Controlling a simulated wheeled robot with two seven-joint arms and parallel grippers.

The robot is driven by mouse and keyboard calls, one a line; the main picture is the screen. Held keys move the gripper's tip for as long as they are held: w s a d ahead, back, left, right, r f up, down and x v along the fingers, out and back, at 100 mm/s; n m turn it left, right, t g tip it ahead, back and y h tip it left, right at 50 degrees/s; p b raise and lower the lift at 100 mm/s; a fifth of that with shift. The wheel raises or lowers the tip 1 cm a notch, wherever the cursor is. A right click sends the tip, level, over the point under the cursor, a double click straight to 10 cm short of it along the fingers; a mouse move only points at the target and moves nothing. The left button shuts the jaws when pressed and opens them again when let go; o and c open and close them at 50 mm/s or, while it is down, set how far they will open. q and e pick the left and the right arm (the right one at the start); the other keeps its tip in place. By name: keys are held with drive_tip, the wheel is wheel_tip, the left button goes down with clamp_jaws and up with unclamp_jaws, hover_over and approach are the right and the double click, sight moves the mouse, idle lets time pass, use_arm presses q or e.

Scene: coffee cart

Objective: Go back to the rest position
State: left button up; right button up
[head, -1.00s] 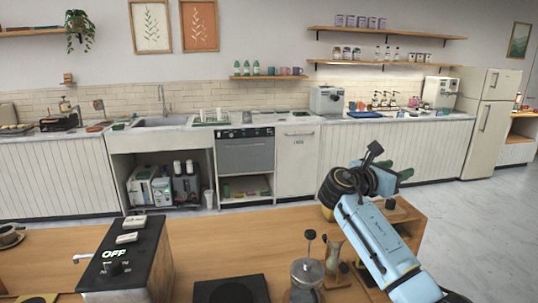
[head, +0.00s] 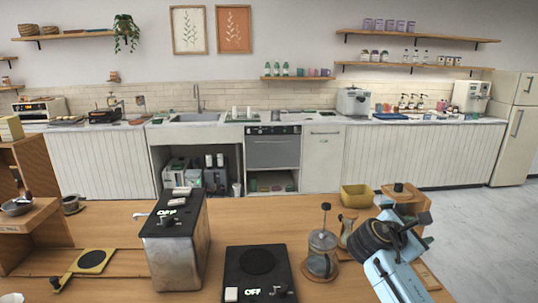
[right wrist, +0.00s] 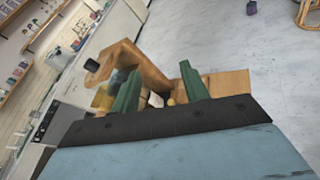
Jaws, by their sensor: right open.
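My right gripper (head: 424,228) is raised over the right end of the wooden cart (head: 290,218) in the head view. In the right wrist view, the two green fingers of my right gripper (right wrist: 160,92) stand apart with nothing held between them. The cart's wooden end and the pale floor show beyond them. My left gripper does not show in either view.
A yellow container (head: 356,197) and a wooden stand (head: 402,195) are near my right gripper. Open floor (head: 460,230) lies to the right.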

drive_tip(key=s+a+f+m+g+y, duration=0.1)
drive_tip(key=s+a+f+m+y, duration=0.25)
drive_tip(key=s+f, duration=0.5)
drive_tip(key=s+a+f+m+y, duration=0.3)
drive_tip(key=s+f+m, duration=0.1)
drive_tip(key=s+f, duration=0.45)
drive_tip(key=s+a+f+m+g+y, duration=0.1)
drive_tip(key=s+a+m+y, duration=0.3)
drive_tip(key=s, duration=0.7)
drive_tip(key=s+a+f+m+g+y, duration=0.1)
drive_tip(key=s+a+m+g+y, duration=0.15)
drive_tip(key=s+m, duration=0.55)
drive_tip(key=s+f+n+b, duration=0.1)
drive_tip(key=s+f, duration=0.1)
drive_tip(key=f, duration=1.1)
drive_tip(key=s+f+n+b, duration=0.1)
drive_tip(key=s+f, duration=0.1)
drive_tip(key=f, duration=1.1)
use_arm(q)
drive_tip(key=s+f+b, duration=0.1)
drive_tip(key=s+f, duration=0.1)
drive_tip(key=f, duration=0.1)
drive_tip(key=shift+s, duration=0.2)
use_arm(e)
drive_tip(key=s+d+f+g, duration=0.2)
drive_tip(key=s+f, duration=1.4)
drive_tip(key=f, duration=0.1)
drive_tip(key=shift+s+d, duration=0.35)
